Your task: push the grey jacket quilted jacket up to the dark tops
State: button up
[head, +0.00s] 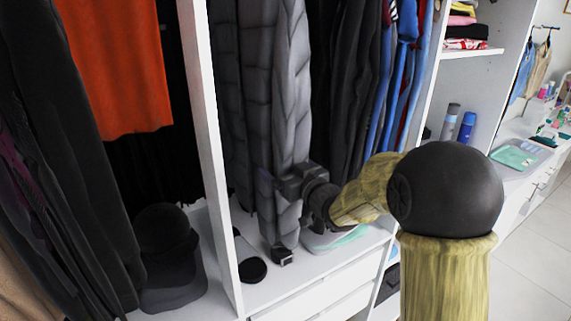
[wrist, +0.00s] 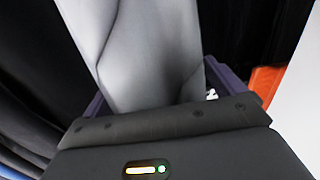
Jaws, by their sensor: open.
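The grey quilted jacket (head: 284,95) hangs in the middle wardrobe bay, between the white divider and the dark tops (head: 354,85). A dark gap shows between its upper part and the dark tops. My gripper (head: 272,215) is at the jacket's lower part, with its jaws open. In the wrist view, the jacket's grey fabric (wrist: 150,60) runs down between the two spread fingers of my gripper (wrist: 162,92). The jacket's lower hem is partly hidden by my gripper. Whether a finger touches the fabric cannot be told.
The white divider (head: 211,150) stands left of the jacket, with an orange garment (head: 117,70) beyond it. Blue garments (head: 398,70) hang right of the dark tops. A black item (head: 250,268) lies on the bay floor, near a greenish folded item (head: 340,238).

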jog(key=shift+c, duration=0.4)
jog(key=c, duration=1.5)
jog(key=shift+w+d, duration=0.25)
jog(key=shift+d, duration=0.2)
jog(key=shift+w+d, duration=0.2)
jog(key=shift+d, duration=0.05)
jog(key=o, duration=1.3)
jog(key=shift+o, duration=1.3)
jog(key=shift+w, duration=0.15)
jog(key=b+v, duration=0.6)
jog(key=v, duration=1.1)
jog(key=shift+s, duration=0.25)
